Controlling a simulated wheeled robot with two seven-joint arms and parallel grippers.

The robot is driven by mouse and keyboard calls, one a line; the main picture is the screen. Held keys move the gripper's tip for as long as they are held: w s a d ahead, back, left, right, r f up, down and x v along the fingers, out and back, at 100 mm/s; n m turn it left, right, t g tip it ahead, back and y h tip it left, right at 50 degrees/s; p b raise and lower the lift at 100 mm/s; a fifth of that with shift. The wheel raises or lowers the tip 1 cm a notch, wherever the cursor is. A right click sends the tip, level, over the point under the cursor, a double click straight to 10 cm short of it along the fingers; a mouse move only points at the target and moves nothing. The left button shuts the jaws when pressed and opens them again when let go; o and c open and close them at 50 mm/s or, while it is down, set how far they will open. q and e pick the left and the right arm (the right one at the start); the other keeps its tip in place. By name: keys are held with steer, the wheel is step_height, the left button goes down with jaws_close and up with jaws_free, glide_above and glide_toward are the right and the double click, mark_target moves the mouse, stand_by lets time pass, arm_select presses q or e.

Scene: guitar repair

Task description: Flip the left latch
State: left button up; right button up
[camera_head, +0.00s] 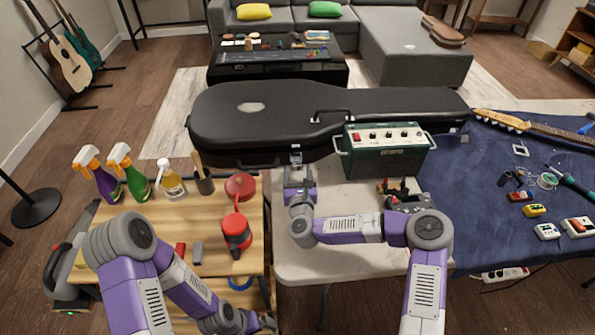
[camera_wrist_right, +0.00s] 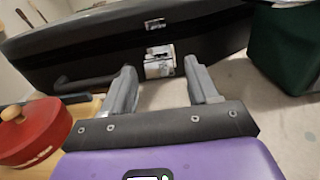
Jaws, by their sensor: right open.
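The black guitar case (camera_head: 290,105) lies shut on the white table. A silver latch (camera_wrist_right: 159,60) sits on its front side, and it looks closed. My right gripper (camera_head: 297,168) is at the case's front side. In the wrist view my right gripper (camera_wrist_right: 160,76) is open, with its fingers apart and the latch just beyond and between the tips. I cannot tell if a finger touches it.
A green amplifier box (camera_head: 385,152) stands right of my right gripper, close to the case. A wooden side table (camera_head: 215,215) on the left holds spray bottles (camera_head: 140,185) and a red round tin (camera_head: 240,186). A blue cloth (camera_head: 490,165) with tools lies at right.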

steer(key=shift+w, duration=0.8)
jaws_close()
